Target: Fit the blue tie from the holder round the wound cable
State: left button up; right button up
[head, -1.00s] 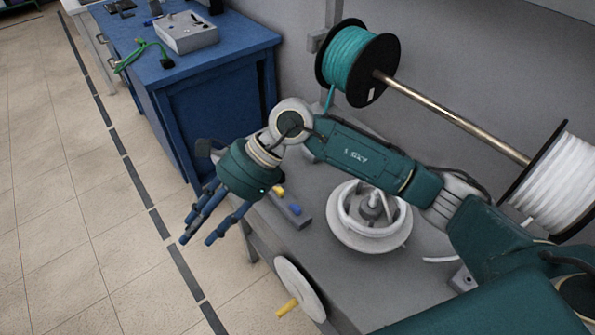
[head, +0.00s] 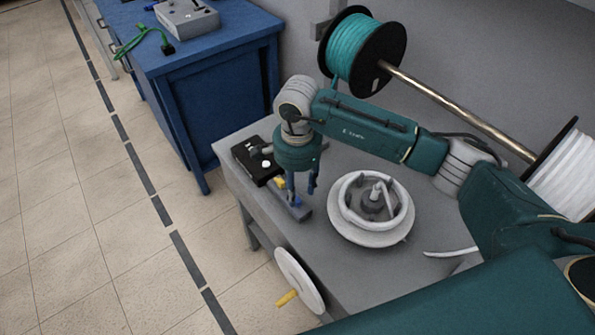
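The holder (head: 304,214) is a small grey block on the grey bench, with a yellow tie (head: 278,182) at its far end and a blue tie (head: 296,201) nearer its front. My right gripper (head: 302,196) points down over the holder, its blue fingers apart. The fingers partly hide the blue tie, and I cannot tell if they touch it. The white wound cable (head: 348,205) lies in a ring on the round winder (head: 370,238), just right of the gripper. My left gripper is not in view.
A black box (head: 246,158) sits behind the holder. A handwheel (head: 303,276) with a yellow handle is on the bench's front side. Teal (head: 350,50) and white (head: 565,175) cable spools hang on a rod behind. A loose white cable end (head: 450,253) lies right of the winder.

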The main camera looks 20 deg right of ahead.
aim_at(297, 199)
jog(key=shift+f+p, duration=0.3)
jog(key=shift+f, duration=1.55)
grip_shut()
jog(key=shift+r, duration=0.15)
jog(key=shift+r, duration=0.35)
jog(key=shift+r+p, duration=0.4)
jog(key=shift+r, duration=0.1)
jog(key=shift+r+p, duration=0.55)
jog(key=shift+r, duration=1.15)
